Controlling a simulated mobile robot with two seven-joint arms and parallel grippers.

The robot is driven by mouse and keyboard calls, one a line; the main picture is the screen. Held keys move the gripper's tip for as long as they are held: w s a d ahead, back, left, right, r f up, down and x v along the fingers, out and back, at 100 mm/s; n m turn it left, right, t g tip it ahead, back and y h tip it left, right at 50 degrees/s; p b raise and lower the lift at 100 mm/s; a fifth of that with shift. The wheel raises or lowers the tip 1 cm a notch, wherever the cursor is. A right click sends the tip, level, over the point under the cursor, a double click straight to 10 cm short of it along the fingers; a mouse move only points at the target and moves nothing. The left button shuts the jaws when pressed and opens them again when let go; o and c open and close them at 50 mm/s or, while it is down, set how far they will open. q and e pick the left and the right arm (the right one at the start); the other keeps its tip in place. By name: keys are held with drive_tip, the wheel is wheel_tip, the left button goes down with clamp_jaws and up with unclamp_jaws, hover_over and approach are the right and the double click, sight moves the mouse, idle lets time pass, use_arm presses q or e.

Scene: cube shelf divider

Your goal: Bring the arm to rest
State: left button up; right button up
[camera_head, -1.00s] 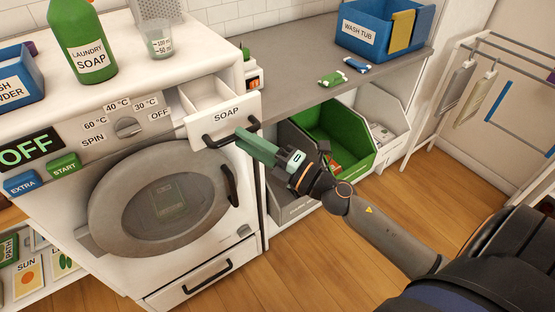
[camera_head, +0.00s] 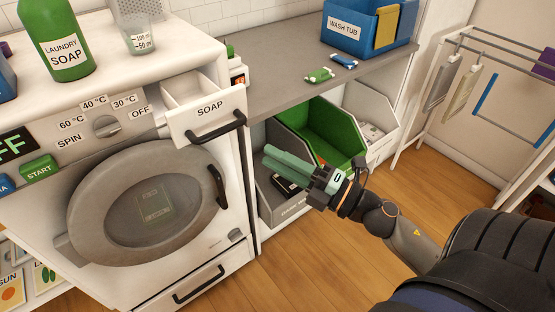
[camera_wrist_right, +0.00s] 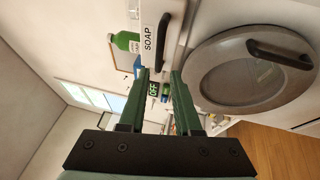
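My right gripper (camera_head: 270,158) has green fingers and hangs in free air in front of the bins below the counter. It is right of and below the soap drawer's handle (camera_head: 216,128), apart from it. In the right wrist view the gripper (camera_wrist_right: 159,76) shows a gap between its fingers with nothing held. The right arm comes in from the lower right, its elbow bent. The soap drawer (camera_head: 200,100) stands pulled out of the washing machine (camera_head: 150,125). My left gripper is in neither view.
The washer's round door (camera_head: 148,205) is shut. A blue wash tub (camera_head: 350,35) and two small packets sit on the counter. A drying rack (camera_head: 500,90) stands right. The wooden floor in front is clear.

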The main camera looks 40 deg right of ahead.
idle(0.3)
wheel_tip(320, 180, down, 17)
drive_tip(key=s+m+g+h+p, duration=0.2)
drive_tip(key=m+g+h+p, duration=0.35)
drive_tip(key=m, duration=1.15)
drive_tip(key=s+a+f+m+g, duration=0.3)
drive_tip(key=s+a+f+m, duration=0.1)
drive_tip(key=s+a+f, duration=0.4)
wheel_tip(320, 180, down, 3)
drive_tip(key=shift+s+a+r+m+g, duration=0.1)
drive_tip(key=shift+s+a+m+g, duration=0.25)
drive_tip(key=shift+a+m, duration=0.1)
